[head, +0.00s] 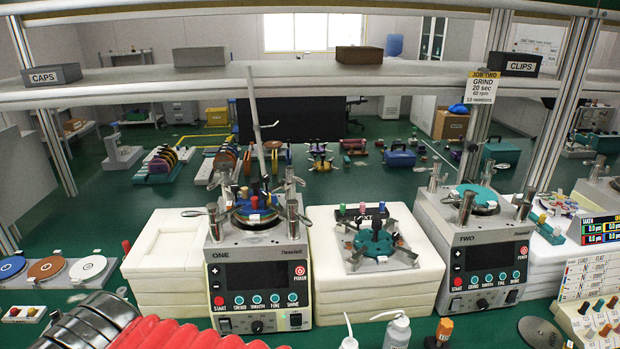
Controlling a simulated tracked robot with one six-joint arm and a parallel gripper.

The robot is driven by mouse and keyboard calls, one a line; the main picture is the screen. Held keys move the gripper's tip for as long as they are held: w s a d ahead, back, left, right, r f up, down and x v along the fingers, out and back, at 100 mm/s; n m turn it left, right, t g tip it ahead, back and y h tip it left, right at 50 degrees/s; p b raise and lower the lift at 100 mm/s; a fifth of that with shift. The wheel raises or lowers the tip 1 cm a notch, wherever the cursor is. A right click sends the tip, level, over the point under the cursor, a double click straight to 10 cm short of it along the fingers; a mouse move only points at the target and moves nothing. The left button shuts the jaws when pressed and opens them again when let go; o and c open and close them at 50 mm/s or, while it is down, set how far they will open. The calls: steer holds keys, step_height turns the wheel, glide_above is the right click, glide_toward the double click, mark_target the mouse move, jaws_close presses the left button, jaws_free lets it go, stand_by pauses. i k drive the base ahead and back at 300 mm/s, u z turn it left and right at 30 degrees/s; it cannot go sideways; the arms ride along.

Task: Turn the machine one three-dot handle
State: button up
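Machine one (259,272) is a grey lapping machine left of centre, with a dark front panel marked ONE and a red power button. On its top, several upright metal cylinder handles (293,214) stand around a round plate with a blue fixture and coloured knobs (254,202). Another metal handle (214,222) stands at the top's left front, with a lever reaching left. Any dots on the handles are too small to make out, so I cannot tell which one has three. My gripper is not in view.
Machine two (486,257) stands to the right. Between them a white foam block (330,290) bears a teal fixture (374,240) marked NEXT. Another white foam block (160,285) is left of machine one. Bottles (397,333) stand in front. A shelf (300,85) crosses above.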

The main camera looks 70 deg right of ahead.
mark_target(289, 177)
steer(key=k, duration=0.35)
steer(key=z, duration=0.9)
steer(key=i, duration=0.3)
steer(key=z, duration=0.15)
